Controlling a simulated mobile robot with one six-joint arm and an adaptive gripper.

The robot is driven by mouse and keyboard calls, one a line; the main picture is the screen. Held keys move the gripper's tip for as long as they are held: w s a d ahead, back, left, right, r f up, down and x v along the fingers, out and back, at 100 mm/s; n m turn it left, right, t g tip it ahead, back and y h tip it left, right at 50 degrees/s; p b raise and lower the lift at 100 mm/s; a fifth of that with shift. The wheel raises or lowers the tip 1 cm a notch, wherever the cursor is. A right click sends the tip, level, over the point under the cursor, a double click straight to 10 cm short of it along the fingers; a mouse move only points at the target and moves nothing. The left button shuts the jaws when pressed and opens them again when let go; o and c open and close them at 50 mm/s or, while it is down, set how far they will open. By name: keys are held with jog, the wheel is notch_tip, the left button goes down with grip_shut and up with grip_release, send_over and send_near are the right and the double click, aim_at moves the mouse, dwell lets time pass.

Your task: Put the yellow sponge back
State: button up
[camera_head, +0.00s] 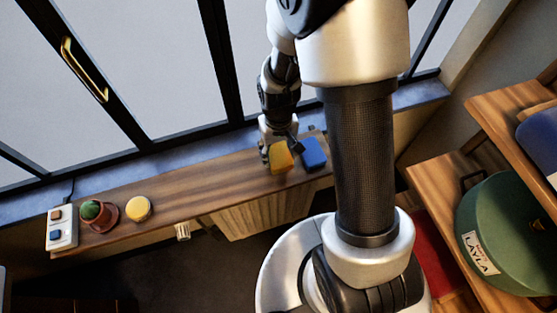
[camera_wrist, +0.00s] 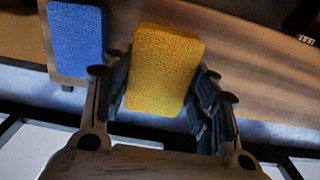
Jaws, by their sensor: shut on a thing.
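The yellow sponge (camera_head: 280,159) is between the fingers of my gripper (camera_head: 279,146), over the wooden shelf (camera_head: 215,177) below the window. In the wrist view the yellow sponge (camera_wrist: 165,68) fills the space between the fingertips of my gripper (camera_wrist: 163,85), which is shut on it. Whether the sponge touches the shelf cannot be told. A blue sponge (camera_head: 313,153) lies just to the right of it in the head view; in the wrist view the blue sponge (camera_wrist: 77,38) is to the left, apart from my gripper.
A small potted cactus (camera_head: 96,214), a round yellow object (camera_head: 138,208) and a white switch box (camera_head: 61,229) stand at the shelf's left end. The window (camera_head: 160,70) rises behind the shelf. A green round box (camera_head: 510,235) is at the right. The shelf's middle is clear.

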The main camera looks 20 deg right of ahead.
jog(key=shift+f+b, duration=0.7)
jog(key=shift+f, duration=1.45)
jog(key=shift+f, duration=0.1)
jog(key=o, duration=0.9)
jog(key=shift+o, duration=0.2)
notch_tip(320, 180, up, 12)
jog(key=p, duration=0.4)
notch_tip(320, 180, up, 7)
jog(key=s+t, duration=0.1)
notch_tip(320, 180, up, 7)
jog(key=t, duration=0.1)
send_over(279, 159)
jog(key=s, duration=0.3)
jog(key=s+r+t, duration=0.2)
jog(key=s+r, duration=0.6)
jog(key=s, duration=0.2)
jog(key=shift+s+d+t, duration=0.15)
jog(key=shift+d+t, duration=0.15)
